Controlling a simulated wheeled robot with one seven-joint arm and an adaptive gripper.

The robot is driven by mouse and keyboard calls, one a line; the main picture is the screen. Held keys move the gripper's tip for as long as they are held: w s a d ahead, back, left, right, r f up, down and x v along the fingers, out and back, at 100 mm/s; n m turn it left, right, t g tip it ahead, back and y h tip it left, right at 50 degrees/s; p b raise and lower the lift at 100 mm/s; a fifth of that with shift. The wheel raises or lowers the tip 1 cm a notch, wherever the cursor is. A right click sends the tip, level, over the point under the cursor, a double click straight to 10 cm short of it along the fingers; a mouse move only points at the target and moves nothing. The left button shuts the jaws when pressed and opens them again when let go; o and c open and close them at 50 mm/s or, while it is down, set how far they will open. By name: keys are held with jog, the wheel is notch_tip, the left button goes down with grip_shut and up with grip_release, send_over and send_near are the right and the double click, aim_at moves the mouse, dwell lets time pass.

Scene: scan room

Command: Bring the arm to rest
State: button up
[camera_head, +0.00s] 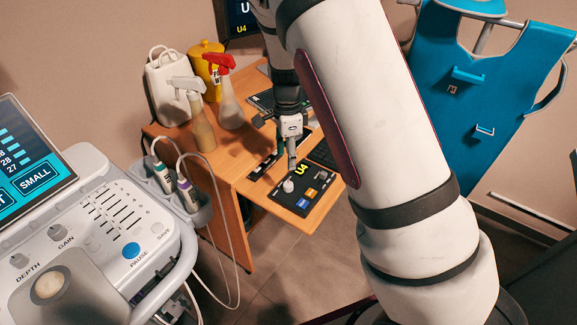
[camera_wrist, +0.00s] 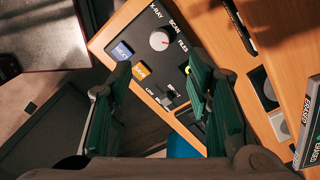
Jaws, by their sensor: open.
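My white arm (camera_head: 365,90) reaches across the head view, and its far end hangs down over the wooden desk. My gripper (camera_head: 291,160) points down above a black control panel (camera_head: 300,200) on the desk, with nothing visible between its fingers. In the wrist view my gripper (camera_wrist: 158,78) shows two green-padded fingers spread apart. The panel also shows there, with a white knob (camera_wrist: 159,40), a blue button (camera_wrist: 122,50) and an orange button (camera_wrist: 141,71). Some panel parts are hidden behind the fingers.
Spray bottles (camera_head: 230,105), a yellow container (camera_head: 206,62) and a white jug (camera_head: 170,85) stand on the desk (camera_head: 235,165) left of my gripper. An ultrasound console (camera_head: 110,215) with probes stands at front left. A blue apron (camera_head: 480,95) hangs at right.

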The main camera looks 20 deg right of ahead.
jog(key=shift+r, duration=0.7)
